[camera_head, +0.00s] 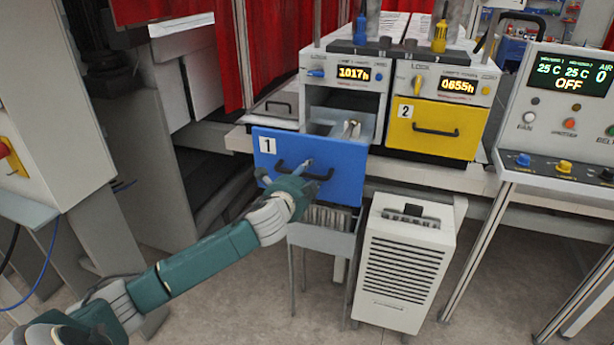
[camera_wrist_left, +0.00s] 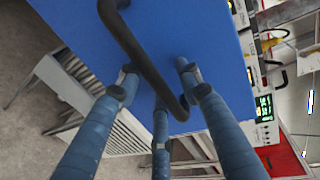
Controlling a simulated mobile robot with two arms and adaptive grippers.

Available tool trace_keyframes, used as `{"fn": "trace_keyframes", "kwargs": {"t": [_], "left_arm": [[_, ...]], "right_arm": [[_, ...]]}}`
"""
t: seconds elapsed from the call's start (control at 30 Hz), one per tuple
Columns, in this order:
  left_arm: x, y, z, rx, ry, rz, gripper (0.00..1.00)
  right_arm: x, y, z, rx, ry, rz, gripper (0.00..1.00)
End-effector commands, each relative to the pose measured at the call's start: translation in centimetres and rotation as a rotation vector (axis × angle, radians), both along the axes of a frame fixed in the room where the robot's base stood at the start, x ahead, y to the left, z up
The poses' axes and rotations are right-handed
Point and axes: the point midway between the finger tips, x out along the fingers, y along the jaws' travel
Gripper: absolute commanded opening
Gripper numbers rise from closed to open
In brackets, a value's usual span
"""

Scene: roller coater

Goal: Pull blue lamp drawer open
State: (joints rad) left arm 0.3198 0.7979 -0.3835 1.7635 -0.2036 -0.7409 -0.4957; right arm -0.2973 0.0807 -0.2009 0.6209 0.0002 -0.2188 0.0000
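The blue lamp drawer (camera_head: 335,180), labelled 1, stands out from its housing (camera_head: 325,100). Part of its inside shows behind the front panel. Its black bar handle (camera_head: 322,177) is partly covered by my left gripper (camera_head: 300,175). In the left wrist view, the blue front (camera_wrist_left: 205,30) fills the upper middle, and the handle (camera_wrist_left: 140,55) crosses it diagonally. The fingers of my left gripper (camera_wrist_left: 158,78) are spread apart, with the handle between them. A gap shows between the right finger and the bar. My right gripper is not in view.
A yellow drawer (camera_head: 436,128), labelled 2, is beside the blue one on the right. A white vented unit (camera_head: 403,262) stands on the floor below right. A control panel (camera_head: 560,105) is at the far right. Open floor lies below left.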

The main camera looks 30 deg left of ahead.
Motion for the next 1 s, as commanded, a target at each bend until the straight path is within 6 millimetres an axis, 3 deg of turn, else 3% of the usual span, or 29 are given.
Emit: {"fn": "trace_keyframes", "kwargs": {"t": [0.17,0.5,0.7,1.0], "left_arm": [[-1.1,-0.2,0.1,0.000,0.002,0.000,0.36],[-7.5,-1.8,1.5,0.002,0.002,-0.004,0.36],[-10.4,-2.4,2.1,0.002,0.000,0.000,0.36],[-11.5,-2.7,2.5,-0.001,-0.001,0.001,0.36]], "right_arm": [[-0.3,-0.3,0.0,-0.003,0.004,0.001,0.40],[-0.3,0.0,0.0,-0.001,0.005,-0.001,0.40],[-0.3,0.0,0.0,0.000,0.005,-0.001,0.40],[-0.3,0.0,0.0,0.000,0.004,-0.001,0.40]]}}
